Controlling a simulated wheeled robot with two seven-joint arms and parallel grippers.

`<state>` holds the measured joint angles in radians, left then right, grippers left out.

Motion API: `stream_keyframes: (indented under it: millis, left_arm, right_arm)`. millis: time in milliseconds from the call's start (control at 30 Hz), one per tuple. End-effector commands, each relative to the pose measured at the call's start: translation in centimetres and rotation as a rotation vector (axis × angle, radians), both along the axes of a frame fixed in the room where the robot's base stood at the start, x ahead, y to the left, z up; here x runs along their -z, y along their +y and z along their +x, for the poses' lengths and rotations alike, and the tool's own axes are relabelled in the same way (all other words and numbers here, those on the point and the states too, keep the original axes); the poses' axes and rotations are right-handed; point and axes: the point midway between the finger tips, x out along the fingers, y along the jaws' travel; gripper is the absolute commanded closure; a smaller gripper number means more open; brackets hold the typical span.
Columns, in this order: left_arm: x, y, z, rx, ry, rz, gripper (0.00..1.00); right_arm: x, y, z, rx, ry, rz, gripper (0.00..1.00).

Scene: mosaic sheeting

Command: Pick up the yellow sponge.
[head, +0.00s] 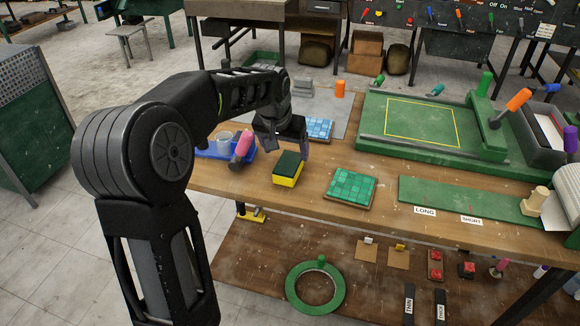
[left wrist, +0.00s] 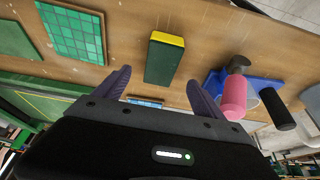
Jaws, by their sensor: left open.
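The yellow sponge (head: 287,170) lies on the wooden bench near its front edge, with a dark green layer on top and yellow below. It also shows in the left wrist view (left wrist: 165,58), ahead of the fingers and roughly between their lines. My left gripper (head: 288,140) is open and empty, over the bench just behind the sponge in the head view. Its two purple-grey fingers (left wrist: 160,88) are spread in the left wrist view, apart from the sponge. My right gripper is not in view.
A blue tray (head: 212,152) with a pink-handled tool (head: 242,147) and a cup stands left of the sponge. A green mosaic sheet (head: 351,187) lies to its right, a blue mosaic sheet (head: 319,128) behind. A green cutting board (head: 420,125) fills the back right.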

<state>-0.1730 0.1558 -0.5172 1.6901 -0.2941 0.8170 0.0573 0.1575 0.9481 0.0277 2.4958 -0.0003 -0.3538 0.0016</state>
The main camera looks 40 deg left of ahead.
Motion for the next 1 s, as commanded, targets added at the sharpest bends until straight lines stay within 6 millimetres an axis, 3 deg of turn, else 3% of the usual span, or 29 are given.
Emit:
stream_keyframes:
  millis: [233, 667, 1000]
  left_arm:
    - [2.2, 0.3, 0.8, -0.001, 0.004, -0.001, 0.20]
    - [3.0, 0.4, 1.0, 0.001, 0.004, 0.000, 0.20]
    - [7.1, 1.0, 2.4, 0.000, 0.004, 0.000, 0.20]
  right_arm:
    - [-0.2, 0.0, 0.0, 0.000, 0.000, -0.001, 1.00]
    - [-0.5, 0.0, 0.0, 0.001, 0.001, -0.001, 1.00]
    - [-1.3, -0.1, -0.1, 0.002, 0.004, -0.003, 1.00]
